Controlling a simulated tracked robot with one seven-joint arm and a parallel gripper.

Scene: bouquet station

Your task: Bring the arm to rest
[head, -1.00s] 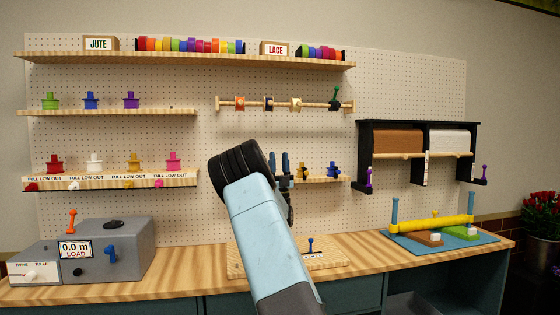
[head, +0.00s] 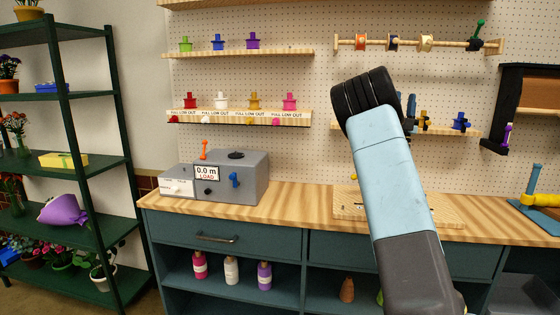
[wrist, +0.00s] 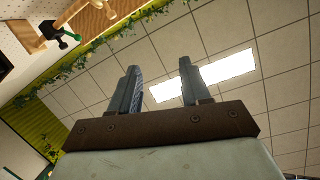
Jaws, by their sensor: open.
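My arm rises from the lower right in the head view, in front of the workbench and pegboard. Its light blue link ends in a black ribbed joint, and the end of the arm is hidden behind it there. In the wrist view my gripper (wrist: 158,88) points up toward the tiled ceiling (wrist: 110,60). Its two grey fingers stand apart with nothing between them. It touches nothing that I can see.
The wooden bench top (head: 300,208) carries a grey box with a 0.0 m display (head: 240,178). A green shelf rack (head: 68,92) with plants stands left. Peg shelves and a spool rod (head: 410,43) are on the wall. A ceiling light (wrist: 220,75) shows above the gripper.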

